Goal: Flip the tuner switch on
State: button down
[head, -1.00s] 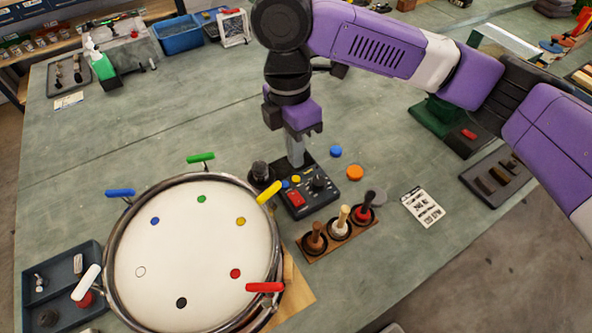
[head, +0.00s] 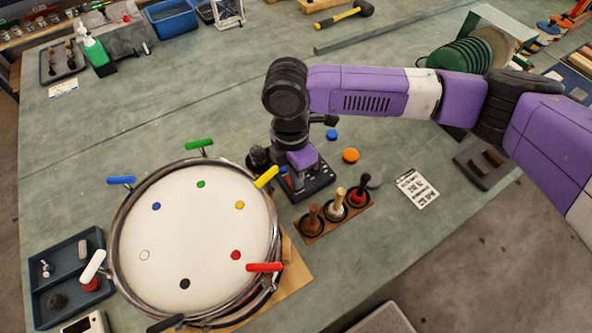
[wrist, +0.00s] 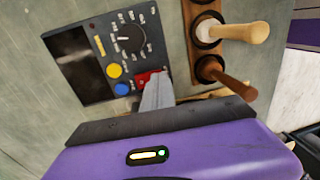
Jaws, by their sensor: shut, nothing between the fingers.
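The tuner (head: 318,184) is a black box on the bench, mostly hidden by my arm in the head view. In the wrist view the tuner (wrist: 100,30) shows a dial (wrist: 128,40), a dark screen, a yellow button (wrist: 114,70), a blue button (wrist: 122,88) and a red switch (wrist: 143,77). My gripper (wrist: 157,84) is shut and empty, pointing down. Its grey fingertips are right at the red switch and cover much of it. I cannot tell whether they touch it or which way the switch is tipped.
A drum (head: 195,245) with coloured lug handles stands left of the tuner. A wooden rack (head: 338,217) with upright handled tools is close in front. Blue (head: 332,134) and orange (head: 350,155) discs and a printed card (head: 418,188) lie to the right.

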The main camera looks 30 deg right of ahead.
jog(key=shift+s+f, duration=0.1)
jog(key=shift+f, duration=0.05)
dwell(0.3)
jog(key=shift+w+r, duration=0.25)
jog(key=shift+w, duration=0.5)
